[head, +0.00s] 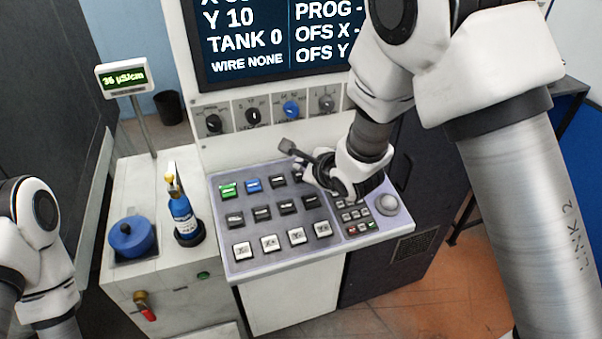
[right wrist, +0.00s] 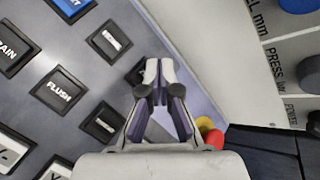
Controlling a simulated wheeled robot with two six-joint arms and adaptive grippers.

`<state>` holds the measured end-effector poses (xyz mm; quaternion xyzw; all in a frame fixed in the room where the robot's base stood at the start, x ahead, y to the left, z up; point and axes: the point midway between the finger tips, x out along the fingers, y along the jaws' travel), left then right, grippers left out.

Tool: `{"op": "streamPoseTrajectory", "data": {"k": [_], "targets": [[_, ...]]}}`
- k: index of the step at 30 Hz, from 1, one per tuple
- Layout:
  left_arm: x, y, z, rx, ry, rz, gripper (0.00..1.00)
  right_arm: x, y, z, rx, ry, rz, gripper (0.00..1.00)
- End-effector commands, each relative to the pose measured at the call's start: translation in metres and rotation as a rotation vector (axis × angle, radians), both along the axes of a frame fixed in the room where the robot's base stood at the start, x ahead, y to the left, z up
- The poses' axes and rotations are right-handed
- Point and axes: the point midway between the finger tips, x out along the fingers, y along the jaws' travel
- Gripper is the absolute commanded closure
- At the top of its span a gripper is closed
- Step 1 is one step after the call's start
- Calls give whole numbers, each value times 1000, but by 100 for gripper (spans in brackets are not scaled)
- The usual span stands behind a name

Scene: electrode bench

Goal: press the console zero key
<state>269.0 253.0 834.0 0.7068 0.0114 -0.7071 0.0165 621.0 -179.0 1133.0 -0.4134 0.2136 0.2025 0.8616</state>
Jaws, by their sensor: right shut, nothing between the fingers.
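The console key panel (head: 285,260) carries rows of square keys: green and blue at the top left, dark ones behind and in the middle, white ones in front. No key reads as zero in either view. A dark key (right wrist: 138,75) lies partly hidden behind the fingertips; contact cannot be told. A key labelled FLUSH (right wrist: 58,92) is beside it. My left gripper is out of view.
A small keypad (head: 353,215) and a pale round knob (head: 388,204) are at the panel's right. Several knobs (head: 253,115) line the face behind. A red and yellow part (right wrist: 210,136) shows beside the fingers. A blue bottle (head: 183,213) stands left of the panel.

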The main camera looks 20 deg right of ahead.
Motion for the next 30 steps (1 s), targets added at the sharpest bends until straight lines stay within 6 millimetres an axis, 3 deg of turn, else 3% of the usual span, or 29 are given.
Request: {"op": "streamPoseTrajectory", "data": {"k": [30], "targets": [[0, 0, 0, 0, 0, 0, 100, 2, 0, -10, 0, 0, 0, 100]]}}
